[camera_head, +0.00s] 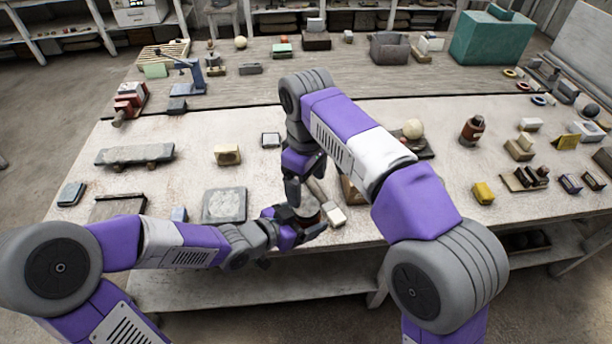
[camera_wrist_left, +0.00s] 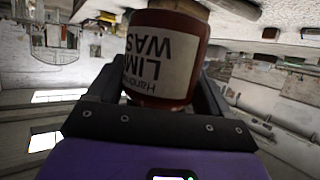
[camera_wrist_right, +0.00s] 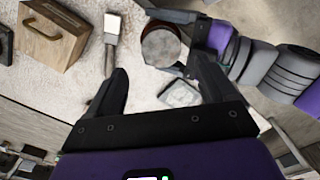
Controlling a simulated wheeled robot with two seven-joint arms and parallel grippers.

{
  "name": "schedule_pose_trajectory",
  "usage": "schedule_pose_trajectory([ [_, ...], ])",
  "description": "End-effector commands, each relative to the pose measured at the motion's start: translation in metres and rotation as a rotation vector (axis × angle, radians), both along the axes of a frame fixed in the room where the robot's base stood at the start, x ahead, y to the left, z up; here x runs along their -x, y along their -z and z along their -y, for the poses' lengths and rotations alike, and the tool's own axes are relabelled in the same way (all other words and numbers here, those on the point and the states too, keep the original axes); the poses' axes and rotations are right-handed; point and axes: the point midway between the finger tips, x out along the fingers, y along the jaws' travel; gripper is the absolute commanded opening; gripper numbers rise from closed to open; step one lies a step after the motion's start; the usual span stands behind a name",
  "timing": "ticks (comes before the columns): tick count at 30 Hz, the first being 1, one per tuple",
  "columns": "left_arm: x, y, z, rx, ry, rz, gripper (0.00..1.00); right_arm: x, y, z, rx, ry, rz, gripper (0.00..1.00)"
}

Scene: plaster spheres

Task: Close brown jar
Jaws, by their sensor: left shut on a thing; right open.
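A brown jar (camera_wrist_left: 187,82) with a white "LIME WASH" label is gripped between the fingers of my left gripper (camera_head: 304,228), near the table's front edge. Its label appears upside down in the left wrist view. In the right wrist view, the jar's round top (camera_wrist_right: 161,46) is mottled grey; I cannot tell whether this is a lid or the contents. My right gripper (camera_wrist_right: 160,72) is open and empty, above and apart from the jar. In the head view it points down just behind the jar.
A pale-headed brush (camera_wrist_right: 112,28) and a wooden box with a handle (camera_wrist_right: 50,35) lie close to the jar. Another brown jar (camera_head: 472,131) stands at the right. A grey slab (camera_head: 224,205) lies left of the grippers. Table space between the slab and the wooden block (camera_head: 227,154) is clear.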

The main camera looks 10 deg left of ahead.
Motion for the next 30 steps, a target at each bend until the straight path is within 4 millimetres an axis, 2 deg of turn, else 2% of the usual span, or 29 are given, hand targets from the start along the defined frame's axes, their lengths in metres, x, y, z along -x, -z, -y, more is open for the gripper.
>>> schedule_pose_trajectory([
  [18, -0.001, -0.001, 0.0, 0.001, 0.001, 0.004, 0.0, 0.001, -0.01, -0.001, -0.004, -1.119, -0.001, 0.84],
  [24, -0.001, -0.001, 0.0, 0.001, 0.001, 0.004, 0.0, 0.001, -0.012, -0.001, -0.005, -1.374, 0.0, 0.84],
  [30, -0.001, -0.001, 0.0, 0.001, 0.001, 0.004, 0.0, 0.001, -0.013, -0.001, -0.005, -1.482, 0.0, 0.84],
])
